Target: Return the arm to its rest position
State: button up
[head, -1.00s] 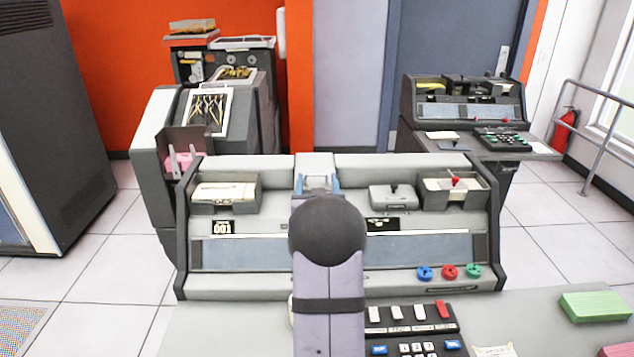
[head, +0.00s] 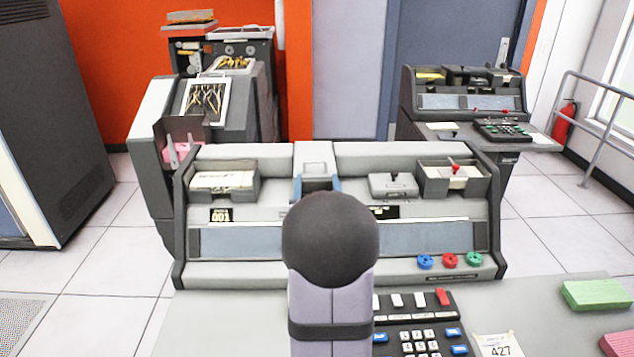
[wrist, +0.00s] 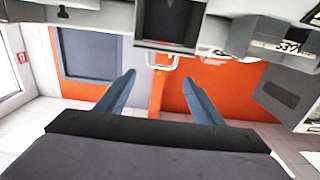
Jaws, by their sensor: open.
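My gripper (wrist: 159,76) is open in the wrist view, with two blue fingers spread apart and nothing held between them. Orange wall and part of a grey machine show beyond the gap. In the head view, my arm's dark rounded joint and lilac link stand in the middle and hide most of the gripper. Only bits of blue show above the joint, in front of the upper centre of the grey card-punch machine (head: 410,265).
The machine holds a left card tray (head: 224,181), a right card tray (head: 450,180) and blue, red and green knobs (head: 449,261). A keypad (head: 420,325) sits right of my arm. A green card stack (head: 597,295) and a pink stack (head: 616,344) lie on the desk at right.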

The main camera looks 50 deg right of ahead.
dwell(0.3)
jog(key=w+a+f+n+g+y+p, duration=0.1)
jog(key=a+f+n+g+y+p, duration=0.2)
jog(key=a, duration=0.8)
jog(key=w+a+f+n+g+y+p, duration=0.1)
jog(key=w+a+f+y+p, duration=0.15)
jog(key=a+f+y, duration=0.55)
jog(key=s+a+r+n+g+y+p, duration=0.1)
jog(key=s+a+n+g+p, duration=0.4)
jog(key=s+a, duration=1.7)
jog(key=g, duration=0.3)
jog(key=shift+g+y, duration=0.4)
jog(key=shift+a+r, duration=0.1)
